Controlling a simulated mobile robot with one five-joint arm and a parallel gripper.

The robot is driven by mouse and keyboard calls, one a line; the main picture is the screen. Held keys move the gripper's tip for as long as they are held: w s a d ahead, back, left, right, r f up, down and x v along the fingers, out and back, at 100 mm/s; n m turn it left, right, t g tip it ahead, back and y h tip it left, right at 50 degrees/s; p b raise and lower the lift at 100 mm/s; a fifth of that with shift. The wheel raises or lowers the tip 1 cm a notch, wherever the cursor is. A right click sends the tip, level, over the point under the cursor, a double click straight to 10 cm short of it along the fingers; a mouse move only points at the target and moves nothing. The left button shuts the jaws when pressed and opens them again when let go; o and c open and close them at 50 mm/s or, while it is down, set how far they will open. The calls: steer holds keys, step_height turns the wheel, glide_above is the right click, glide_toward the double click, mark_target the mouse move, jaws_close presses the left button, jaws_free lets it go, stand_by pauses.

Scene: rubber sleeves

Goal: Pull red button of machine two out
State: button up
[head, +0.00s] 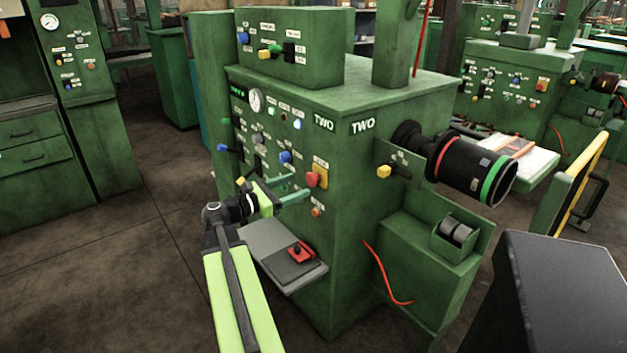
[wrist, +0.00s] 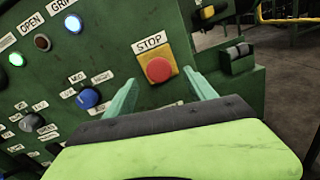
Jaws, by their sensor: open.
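The green machine two (head: 345,160) stands in the middle of the head view, with "TWO" labels near its top corner. Its red button (head: 313,179) sits on a yellow plate at the right edge of the front panel. In the wrist view the red button (wrist: 159,69) is on its yellow plate beside a "STOP" label. My gripper (head: 306,185) is open, its two pale green fingers pointing at the panel close to the button. In the wrist view the gripper (wrist: 160,82) has one finger lower left of the button and one lower right. I cannot tell whether they touch anything.
A grey shelf (head: 268,245) with a small red-based knob (head: 300,251) juts out below my gripper. Blue knobs (wrist: 89,98) and lights lie left of the button. A black cylinder (head: 470,172) sticks out on the machine's right side. The floor at left is clear.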

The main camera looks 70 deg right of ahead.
mark_target(310, 181)
steer(key=x, duration=0.7)
steer(key=shift+f, duration=0.1)
jaws_close()
